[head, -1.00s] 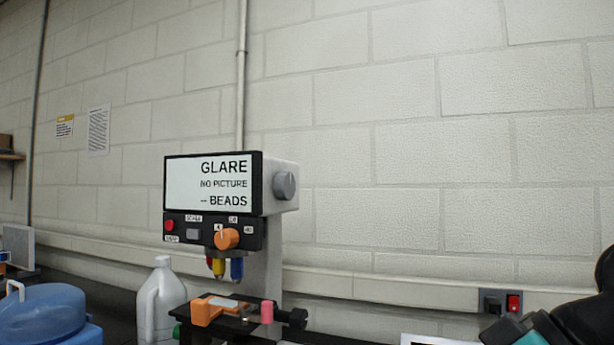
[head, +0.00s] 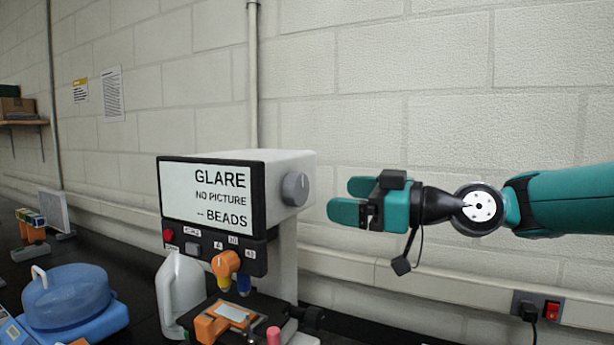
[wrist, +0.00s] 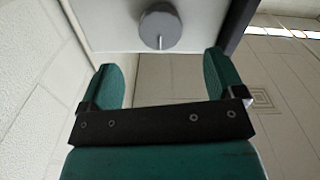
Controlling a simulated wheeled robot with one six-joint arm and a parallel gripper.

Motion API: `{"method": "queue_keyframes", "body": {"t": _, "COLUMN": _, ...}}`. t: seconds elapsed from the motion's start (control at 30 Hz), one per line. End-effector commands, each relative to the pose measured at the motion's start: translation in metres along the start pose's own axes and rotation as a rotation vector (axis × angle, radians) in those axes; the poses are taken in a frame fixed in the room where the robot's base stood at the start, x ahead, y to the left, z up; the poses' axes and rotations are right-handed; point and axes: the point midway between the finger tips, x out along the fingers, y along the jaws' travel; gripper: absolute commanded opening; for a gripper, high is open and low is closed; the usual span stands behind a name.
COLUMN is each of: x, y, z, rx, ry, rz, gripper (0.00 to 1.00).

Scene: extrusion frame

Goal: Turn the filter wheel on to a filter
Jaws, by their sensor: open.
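The microscope (head: 285,161) has a screen (head: 206,193) reading "GLARE NO PICTURE -- BEADS". A round grey wheel (head: 295,189) sits on its right side, apparently the filter wheel; in the wrist view the wheel (wrist: 160,27) shows a pale pointer line on its face. My gripper (head: 347,198) is open and empty, to the right of the wheel with its fingers pointing at it. In the wrist view my gripper (wrist: 160,80) has its two green fingers wide apart, and the wheel lies between and beyond them, apart from both.
An orange slide holder (head: 212,326) is on the stage below. A white jug (head: 181,290) and a blue container (head: 70,295) stand left. The wall is behind my arm.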

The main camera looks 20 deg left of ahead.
Motion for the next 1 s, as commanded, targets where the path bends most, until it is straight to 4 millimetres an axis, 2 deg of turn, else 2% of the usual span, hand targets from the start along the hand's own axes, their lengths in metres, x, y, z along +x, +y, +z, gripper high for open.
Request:
{"method": "queue_keyframes", "body": {"t": 0.03, "x": 0.013, "y": 0.001, "z": -0.006, "rx": 0.002, "ry": 0.000, "rz": -0.005, "gripper": 0.88}}
{"method": "queue_keyframes", "body": {"t": 0.1, "x": 0.028, "y": 0.000, "z": -0.006, "rx": 0.002, "ry": 0.000, "rz": -0.003, "gripper": 0.88}}
{"method": "queue_keyframes", "body": {"t": 0.33, "x": 0.066, "y": 0.001, "z": -0.003, "rx": 0.001, "ry": -0.001, "rz": 0.000, "gripper": 0.88}}
{"method": "queue_keyframes", "body": {"t": 0.5, "x": 0.078, "y": 0.001, "z": -0.001, "rx": 0.001, "ry": -0.001, "rz": 0.002, "gripper": 0.88}}
{"method": "queue_keyframes", "body": {"t": 0.8, "x": 0.080, "y": 0.001, "z": 0.001, "rx": 0.001, "ry": -0.001, "rz": 0.002, "gripper": 0.88}}
{"method": "queue_keyframes", "body": {"t": 0.87, "x": 0.080, "y": 0.001, "z": 0.001, "rx": 0.001, "ry": -0.001, "rz": 0.002, "gripper": 0.77}}
{"method": "queue_keyframes", "body": {"t": 1.0, "x": 0.080, "y": 0.001, "z": 0.001, "rx": 0.001, "ry": -0.002, "rz": 0.002, "gripper": 0.44}}
